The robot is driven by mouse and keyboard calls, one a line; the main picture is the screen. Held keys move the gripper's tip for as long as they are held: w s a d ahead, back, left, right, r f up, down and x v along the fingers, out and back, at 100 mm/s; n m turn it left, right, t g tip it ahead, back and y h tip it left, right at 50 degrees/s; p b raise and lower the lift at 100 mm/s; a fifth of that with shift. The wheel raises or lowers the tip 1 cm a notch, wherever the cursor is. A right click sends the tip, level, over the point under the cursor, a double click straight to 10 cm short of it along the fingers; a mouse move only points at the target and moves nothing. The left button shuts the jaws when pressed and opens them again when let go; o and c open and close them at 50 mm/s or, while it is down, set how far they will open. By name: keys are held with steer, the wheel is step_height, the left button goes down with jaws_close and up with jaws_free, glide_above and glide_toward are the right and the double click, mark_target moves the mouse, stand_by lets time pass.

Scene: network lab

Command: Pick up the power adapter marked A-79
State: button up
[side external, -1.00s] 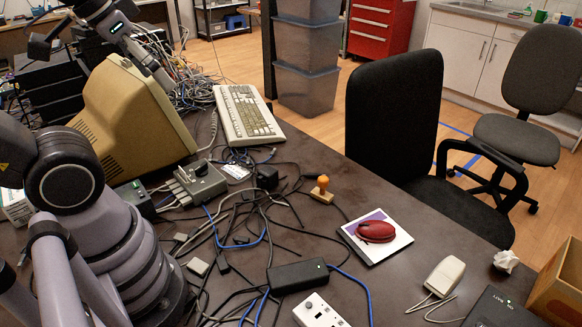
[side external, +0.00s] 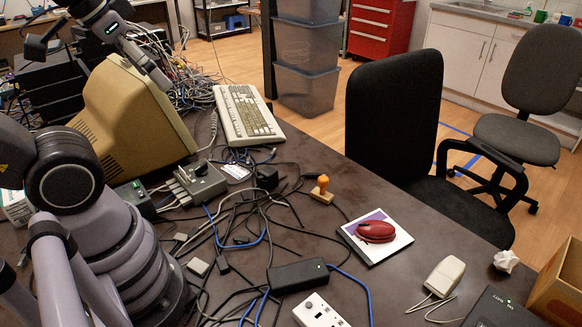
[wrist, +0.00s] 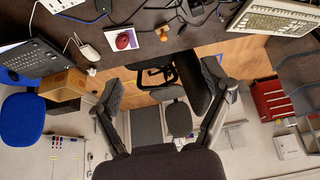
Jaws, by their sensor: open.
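No A-79 marking is readable in either view. A long black power brick (side external: 298,276) with a small green light lies on the dark desk among cables in the side view. A small black cube-shaped adapter (side external: 267,177) lies farther back, beside the cable tangle. A small pale block (side external: 198,266) lies near my arm's base. My gripper (wrist: 166,98) is open and empty in the wrist view, its two dark fingers spread wide. It is high up and apart from the adapters.
Loose cables (side external: 240,235) cover the desk's middle. A grey switch box (side external: 201,181), beige monitor (side external: 130,118) and keyboard (side external: 247,114) stand behind. An office chair (side external: 394,110) stands against the desk.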

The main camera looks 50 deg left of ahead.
steer(key=n+t+y, duration=0.1)
steer(key=t, duration=0.4)
glide_above(264, 173)
steer(key=d, duration=0.2)
step_height(264, 173, down, 26)
steer(key=s+f, duration=0.1)
steer(key=f, duration=0.2)
steer(key=s+f+t+y, duration=0.1)
steer(key=s+f, duration=0.1)
steer(key=f, duration=0.1)
steer(key=s+a+f+n+t, duration=0.1)
steer(key=s+f, duration=0.1)
steer(key=f, duration=0.1)
steer(key=shift+s+f, duration=0.25)
steer(key=shift+f, duration=0.1)
steer(key=x, duration=0.7)
steer(key=shift+w+a, duration=0.1)
steer(key=c, duration=1.3)
steer(key=shift+r, duration=0.1)
steer(key=shift+c, duration=0.2)
